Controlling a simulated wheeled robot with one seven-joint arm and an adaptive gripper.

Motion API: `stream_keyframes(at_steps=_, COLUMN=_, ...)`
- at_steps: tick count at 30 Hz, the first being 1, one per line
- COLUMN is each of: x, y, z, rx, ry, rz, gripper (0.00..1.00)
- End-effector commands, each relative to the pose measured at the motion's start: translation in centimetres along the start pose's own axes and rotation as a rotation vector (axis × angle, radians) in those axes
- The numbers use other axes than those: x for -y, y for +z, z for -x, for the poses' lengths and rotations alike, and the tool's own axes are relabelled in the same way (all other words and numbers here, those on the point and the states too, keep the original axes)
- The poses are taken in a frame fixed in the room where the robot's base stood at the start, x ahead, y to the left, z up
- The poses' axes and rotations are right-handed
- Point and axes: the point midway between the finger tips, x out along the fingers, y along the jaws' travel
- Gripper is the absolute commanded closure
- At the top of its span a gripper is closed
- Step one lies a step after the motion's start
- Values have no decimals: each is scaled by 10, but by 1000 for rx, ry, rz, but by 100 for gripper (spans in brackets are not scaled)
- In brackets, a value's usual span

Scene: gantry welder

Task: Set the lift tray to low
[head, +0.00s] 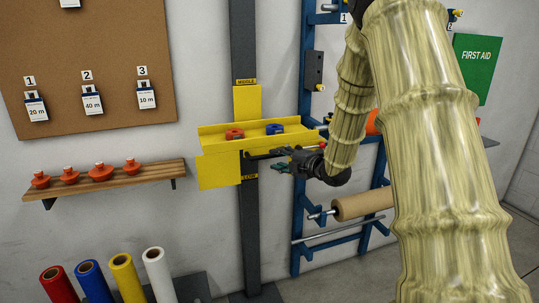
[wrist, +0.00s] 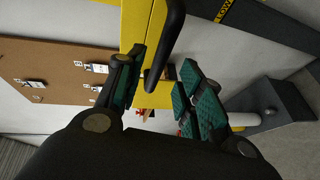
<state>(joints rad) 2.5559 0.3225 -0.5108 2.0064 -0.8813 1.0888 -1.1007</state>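The yellow lift tray (head: 222,165) rides on a dark vertical rail, between the MIDDLE label (head: 246,82) above and the LOW label (head: 249,177) just below. A red piece and a blue piece lie on it. Its black handle bar (head: 262,156) sticks out at the front right. My gripper (head: 281,160) is at the outer end of this handle. In the wrist view my gripper (wrist: 164,66) is open, its teal-padded fingers apart. The black handle (wrist: 168,42) shows between the fingertips, with gaps; whether either finger touches it is unclear. The yellow tray (wrist: 133,22) shows behind.
A blue rack (head: 298,215) with a brown roll (head: 362,204) stands right of the rail. A wooden shelf (head: 110,179) with orange items is at left. Coloured rolls (head: 125,278) stand below it. The space under the tray along the rail looks clear.

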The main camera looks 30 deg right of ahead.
Motion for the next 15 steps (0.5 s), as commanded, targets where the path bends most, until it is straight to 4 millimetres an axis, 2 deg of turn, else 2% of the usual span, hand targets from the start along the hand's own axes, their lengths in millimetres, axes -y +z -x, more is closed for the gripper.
stream_keyframes(at_steps=6, x=-1, y=0, z=-33, rx=0, ry=-1, rz=0, gripper=63)
stream_keyframes(at_steps=15, x=0, y=0, z=-54, rx=1, ry=0, rz=-2, gripper=63)
